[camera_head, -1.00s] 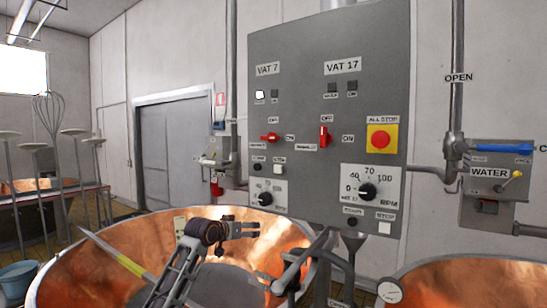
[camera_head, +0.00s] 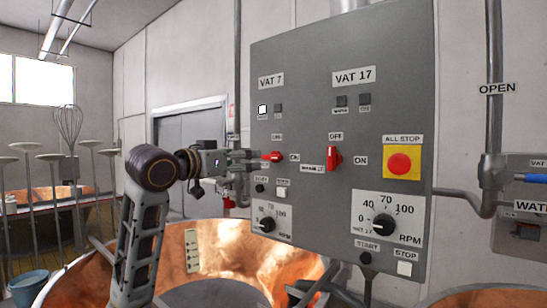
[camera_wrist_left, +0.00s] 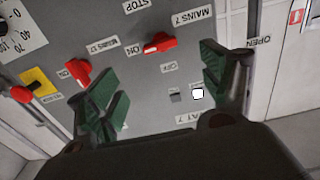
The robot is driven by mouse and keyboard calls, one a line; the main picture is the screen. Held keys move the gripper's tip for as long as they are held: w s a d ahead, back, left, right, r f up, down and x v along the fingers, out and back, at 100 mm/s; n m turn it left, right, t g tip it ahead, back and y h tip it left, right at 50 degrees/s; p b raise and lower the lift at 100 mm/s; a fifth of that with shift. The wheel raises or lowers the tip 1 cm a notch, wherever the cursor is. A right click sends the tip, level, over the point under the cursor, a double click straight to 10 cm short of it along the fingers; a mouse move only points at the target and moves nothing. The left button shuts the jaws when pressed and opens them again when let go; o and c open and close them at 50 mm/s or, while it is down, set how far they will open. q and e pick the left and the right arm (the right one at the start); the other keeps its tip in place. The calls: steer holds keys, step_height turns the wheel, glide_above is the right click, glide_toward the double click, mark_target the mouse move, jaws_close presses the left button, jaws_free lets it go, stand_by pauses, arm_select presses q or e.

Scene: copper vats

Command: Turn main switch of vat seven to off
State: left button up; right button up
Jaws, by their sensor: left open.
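The grey control panel (camera_head: 305,100) carries the red main switch of vat 7 (camera_head: 272,156), its handle lying sideways, with an ON label on its right and an OFF label above. In the left wrist view this switch (camera_wrist_left: 160,43) shows between my fingers beside the MAINS 7 label. My left gripper (camera_head: 243,160) is at the panel's left edge, close to the switch. In the wrist view my left gripper (camera_wrist_left: 152,78) is open, green fingers spread either side of the switch; contact cannot be told. My right gripper is not in view.
The vat 17 switch (camera_head: 333,158) stands upright to the right, and shows near one finger in the wrist view (camera_wrist_left: 77,72). The red all-stop button (camera_head: 401,163) and RPM dial (camera_head: 383,227) are further right. A copper vat (camera_head: 235,250) lies below.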

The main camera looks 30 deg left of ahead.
mark_target(270, 156)
arm_select(q)
steer(key=w+p, duration=0.1)
steer(key=w, duration=0.3)
steer(key=w+p, duration=0.1)
steer(key=w, duration=0.3)
steer(key=w+d+p, duration=0.1)
steer(key=w+p, duration=0.1)
steer(key=w, duration=0.2)
steer(key=shift+w+p, duration=0.3)
steer(key=shift+w, duration=0.65)
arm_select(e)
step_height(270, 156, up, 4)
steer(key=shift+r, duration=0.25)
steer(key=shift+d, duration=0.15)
arm_select(q)
steer(key=shift+c, duration=0.7)
steer(key=c, duration=0.9)
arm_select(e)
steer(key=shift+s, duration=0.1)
